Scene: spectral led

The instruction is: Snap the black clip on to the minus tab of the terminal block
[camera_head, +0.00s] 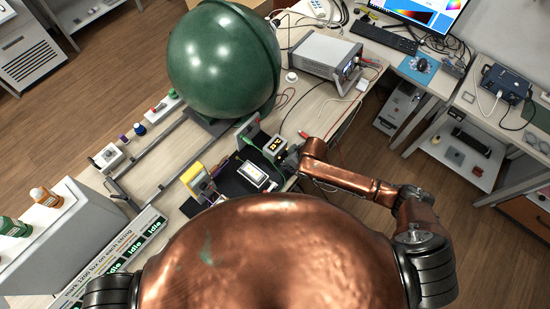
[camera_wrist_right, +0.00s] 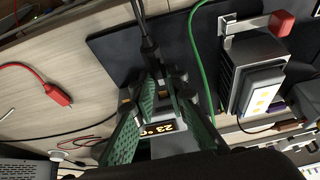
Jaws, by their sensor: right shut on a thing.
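My right gripper (camera_head: 289,159) is over the right side of the work area in the head view. In the right wrist view its green-padded fingers (camera_wrist_right: 158,84) are closed together around a black clip (camera_wrist_right: 150,52) with a black cable running up from it. The fingers hide much of the clip. My left gripper is out of view.
A red clip (camera_wrist_right: 60,94) on a red lead lies on the wooden table at left. A lit LED panel (camera_wrist_right: 262,92) on a finned block stands at right, near a red block (camera_wrist_right: 281,23). A green wire (camera_wrist_right: 194,50) runs between. A large green sphere (camera_head: 222,62) stands behind.

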